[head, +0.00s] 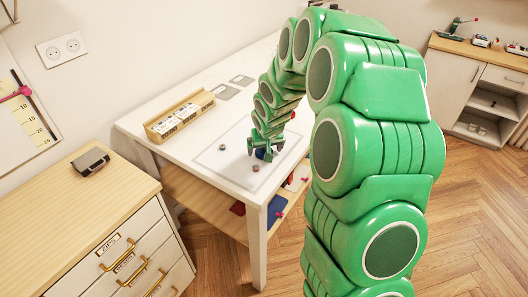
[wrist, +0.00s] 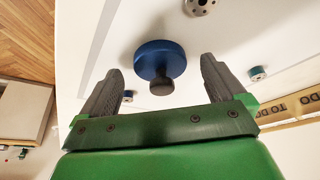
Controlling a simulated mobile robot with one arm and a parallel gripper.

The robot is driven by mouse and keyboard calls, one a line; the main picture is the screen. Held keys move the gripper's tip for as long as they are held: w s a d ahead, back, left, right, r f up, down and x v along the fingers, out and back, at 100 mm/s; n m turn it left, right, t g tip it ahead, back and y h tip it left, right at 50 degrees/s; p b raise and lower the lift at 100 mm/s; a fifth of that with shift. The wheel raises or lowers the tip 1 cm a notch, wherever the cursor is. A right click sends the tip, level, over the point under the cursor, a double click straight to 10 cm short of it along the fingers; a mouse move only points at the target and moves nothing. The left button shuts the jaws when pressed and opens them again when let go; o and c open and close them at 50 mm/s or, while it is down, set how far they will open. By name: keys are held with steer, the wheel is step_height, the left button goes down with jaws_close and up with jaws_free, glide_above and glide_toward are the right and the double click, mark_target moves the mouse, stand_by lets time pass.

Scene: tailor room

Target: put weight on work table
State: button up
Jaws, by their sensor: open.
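The weight appears to be the blue round piece with a dark knob (wrist: 158,57) in the wrist view. It seems to stand on the white work table (head: 190,148), inside a marked rectangle. In the head view only a bit of blue (head: 261,154) shows beside my gripper. My gripper (head: 265,152) is low over the table's near part. In the wrist view its two dark fingers (wrist: 161,72) are open, one on each side of the knob. I cannot tell whether they touch it; a gap shows on both sides.
Small bobbin-like pieces (head: 222,147) (head: 255,168) lie near my gripper; a metal disc with holes (wrist: 200,5) is beyond the blue piece. A wooden tray (head: 180,115) stands at the wall side. A drawer cabinet (head: 75,215) is at left. A lower shelf (head: 205,200) holds coloured items.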

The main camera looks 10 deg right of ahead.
steer(key=shift+w+f, duration=0.25)
steer(key=shift+f, duration=0.25)
steer(key=c, duration=1.6)
steer(key=shift+o, duration=0.2)
steer(key=shift+r, duration=0.15)
